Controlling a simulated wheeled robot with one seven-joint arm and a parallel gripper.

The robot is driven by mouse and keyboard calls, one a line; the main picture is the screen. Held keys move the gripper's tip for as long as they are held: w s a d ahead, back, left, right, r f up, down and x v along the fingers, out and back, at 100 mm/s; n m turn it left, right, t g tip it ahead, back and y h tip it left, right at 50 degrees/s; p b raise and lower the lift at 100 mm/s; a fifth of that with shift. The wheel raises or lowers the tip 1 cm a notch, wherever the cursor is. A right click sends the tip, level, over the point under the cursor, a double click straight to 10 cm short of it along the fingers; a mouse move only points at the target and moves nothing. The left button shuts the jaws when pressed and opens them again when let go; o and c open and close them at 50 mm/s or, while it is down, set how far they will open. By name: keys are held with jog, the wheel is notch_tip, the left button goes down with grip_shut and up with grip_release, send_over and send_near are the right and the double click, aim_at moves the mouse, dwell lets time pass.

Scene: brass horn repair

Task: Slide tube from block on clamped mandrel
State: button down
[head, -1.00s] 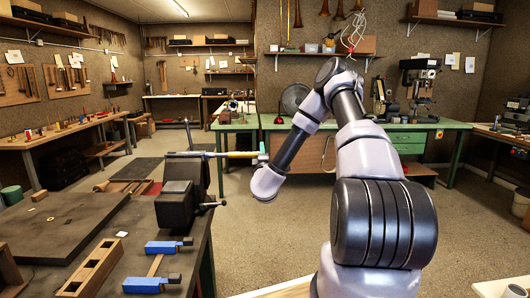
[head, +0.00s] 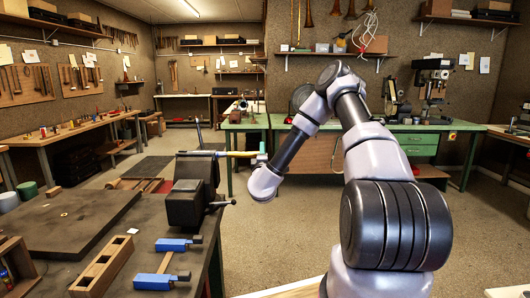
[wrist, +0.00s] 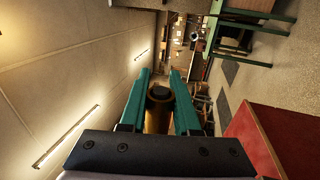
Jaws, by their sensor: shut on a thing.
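A bench vise (head: 188,203) stands at the right edge of the near bench. A grey mandrel (head: 197,153) lies level at its top and points right. A thin yellowish brass tube (head: 242,154) lies in line with it, between the vise and my gripper (head: 262,156). How far the tube sits over the mandrel cannot be told. In the wrist view my gripper (wrist: 160,75) has its teal fingers closed on either side of the brass tube (wrist: 157,118), whose dark round end shows. A wooden block (head: 103,266) with square openings lies on the bench, empty as far as I see.
A green-topped bench (head: 400,127) with a drill press (head: 433,85) stands behind my arm. The floor right of the vise is clear.

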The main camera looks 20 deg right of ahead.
jog(key=shift+w+a, duration=0.1)
jog(key=shift+a, duration=0.2)
jog(key=c, duration=0.6)
grip_release()
jog(key=shift+o, duration=0.2)
jog(key=v, duration=1)
jog(key=shift+s, duration=0.35)
jog(key=shift+f, duration=0.15)
